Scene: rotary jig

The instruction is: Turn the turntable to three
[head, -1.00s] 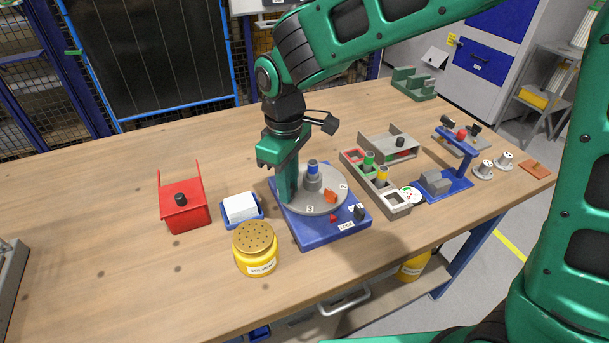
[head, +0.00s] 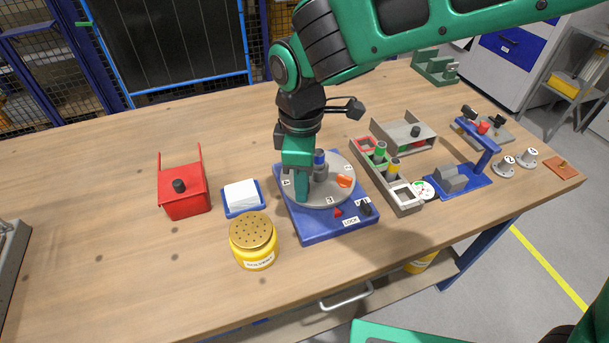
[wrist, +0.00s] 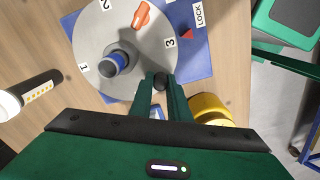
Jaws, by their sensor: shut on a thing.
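The turntable is a grey disc (head: 335,195) with numbers on a blue base (head: 315,230). Its 3 (head: 330,200) sits close to the red pointer (head: 338,212), seemingly a little off in line with it in the wrist view (wrist: 187,33). A grey post with a blue band (head: 319,160) stands at the disc's middle, and an orange piece (head: 345,181) lies on the disc. My gripper (head: 301,197) reaches down at the disc's near-left edge. In the wrist view, its fingers (wrist: 161,90) are shut on a dark knob (wrist: 160,80) at the rim.
A black lever (head: 366,207) stands by the LOCK label on the base. A yellow jar (head: 254,242), a blue tray with white contents (head: 242,197) and a red box (head: 183,192) stand left. A grey parts tray (head: 405,202) stands close on the right.

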